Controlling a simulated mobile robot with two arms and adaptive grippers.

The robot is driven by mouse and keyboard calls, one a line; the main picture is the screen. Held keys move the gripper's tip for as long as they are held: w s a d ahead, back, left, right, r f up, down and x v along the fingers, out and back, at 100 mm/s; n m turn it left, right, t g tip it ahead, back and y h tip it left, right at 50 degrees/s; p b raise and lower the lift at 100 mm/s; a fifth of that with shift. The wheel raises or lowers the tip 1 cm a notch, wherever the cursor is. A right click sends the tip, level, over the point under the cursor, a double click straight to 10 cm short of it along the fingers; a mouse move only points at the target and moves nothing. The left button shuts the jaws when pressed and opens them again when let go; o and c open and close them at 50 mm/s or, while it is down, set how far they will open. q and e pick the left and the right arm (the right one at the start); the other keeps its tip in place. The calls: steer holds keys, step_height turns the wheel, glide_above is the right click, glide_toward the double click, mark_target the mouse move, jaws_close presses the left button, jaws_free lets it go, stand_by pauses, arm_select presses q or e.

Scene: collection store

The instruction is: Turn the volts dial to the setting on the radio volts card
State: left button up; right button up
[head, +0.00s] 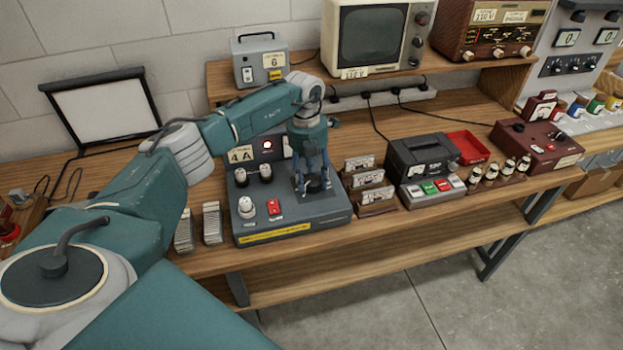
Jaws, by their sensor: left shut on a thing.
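The grey control unit (290,225) sits on the bench, with a yellow strip along its front edge. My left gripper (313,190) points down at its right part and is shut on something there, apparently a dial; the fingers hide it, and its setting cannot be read. The brown radio (480,38) on the shelf carries a card (485,15) that seems to read 110 V. My right gripper is out of view.
A television (372,38) and a grey box marked 6 (262,62) stand on the shelf.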

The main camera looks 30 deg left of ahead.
mark_target(315, 177)
arm_select(q)
steer(key=m+b, duration=0.3)
steer(key=m, duration=0.1)
steer(key=shift+w+f, duration=0.1)
steer(key=shift+w, duration=0.05)
steer(key=m+b, duration=0.3)
steer(key=m, duration=0.2)
steer(key=shift+m+g, duration=0.3)
steer(key=m+b, duration=0.1)
steer(key=m, duration=0.4)
steer(key=shift+d+b, duration=0.1)
steer(key=shift+b, duration=0.25)
steer(key=m, duration=0.6)
steer(key=shift+d+r+y+b, duration=0.1)
steer(key=shift+r+y+b, duration=0.1)
steer(key=shift+y+b, duration=0.2)
steer(key=o, duration=1.2)
steer(key=shift+c, duration=0.2)
step_height(315, 177, up, 12)
steer(key=shift+w, duration=0.45)
